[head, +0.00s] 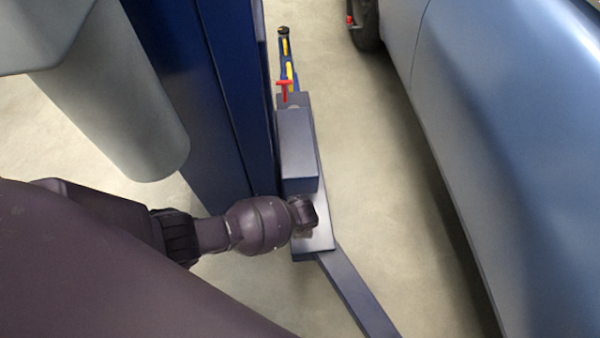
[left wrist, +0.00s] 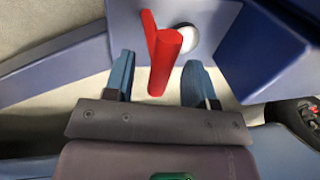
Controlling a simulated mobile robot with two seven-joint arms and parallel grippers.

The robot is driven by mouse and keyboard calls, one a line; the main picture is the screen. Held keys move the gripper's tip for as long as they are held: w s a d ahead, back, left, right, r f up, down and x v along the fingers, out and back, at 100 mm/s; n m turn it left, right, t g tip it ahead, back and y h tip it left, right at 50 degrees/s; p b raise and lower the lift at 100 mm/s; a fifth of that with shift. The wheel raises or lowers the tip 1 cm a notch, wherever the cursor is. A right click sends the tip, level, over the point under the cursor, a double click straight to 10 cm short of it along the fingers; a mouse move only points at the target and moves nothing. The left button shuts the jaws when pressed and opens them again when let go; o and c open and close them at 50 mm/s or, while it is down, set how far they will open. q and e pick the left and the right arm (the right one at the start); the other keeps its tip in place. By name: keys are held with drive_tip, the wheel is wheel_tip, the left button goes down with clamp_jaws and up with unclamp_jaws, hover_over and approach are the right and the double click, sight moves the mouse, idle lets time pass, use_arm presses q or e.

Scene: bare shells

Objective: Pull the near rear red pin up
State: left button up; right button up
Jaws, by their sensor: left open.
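A red pin (left wrist: 170,55) with a bar-like top stands beside a pale round disc (left wrist: 187,40) on the blue lift arm's plate in the left wrist view. My left gripper (left wrist: 158,72) is open, with one blue finger on each side of the pin's red top. I cannot tell whether the fingers touch it. In the head view my left gripper (head: 306,214) is over the near end of the plate (head: 317,240) and hides what is under it. Another red T-shaped pin (head: 285,86) stands at the plate's far end. My right gripper is not in view.
A dark blue lift column (head: 235,95) stands left of the plate, and a raised blue block (head: 297,150) runs along it. One lift arm (head: 360,295) reaches toward the lower right. A blue car (head: 490,130) fills the right side, with bare floor (head: 385,170) between.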

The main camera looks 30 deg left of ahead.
use_arm(q)
wheel_tip(320, 180, up, 9)
drive_tip(key=s+d+p, duration=0.1)
drive_tip(key=p, duration=0.3)
drive_tip(key=shift+s+r, duration=0.2)
drive_tip(key=shift+s, duration=0.05)
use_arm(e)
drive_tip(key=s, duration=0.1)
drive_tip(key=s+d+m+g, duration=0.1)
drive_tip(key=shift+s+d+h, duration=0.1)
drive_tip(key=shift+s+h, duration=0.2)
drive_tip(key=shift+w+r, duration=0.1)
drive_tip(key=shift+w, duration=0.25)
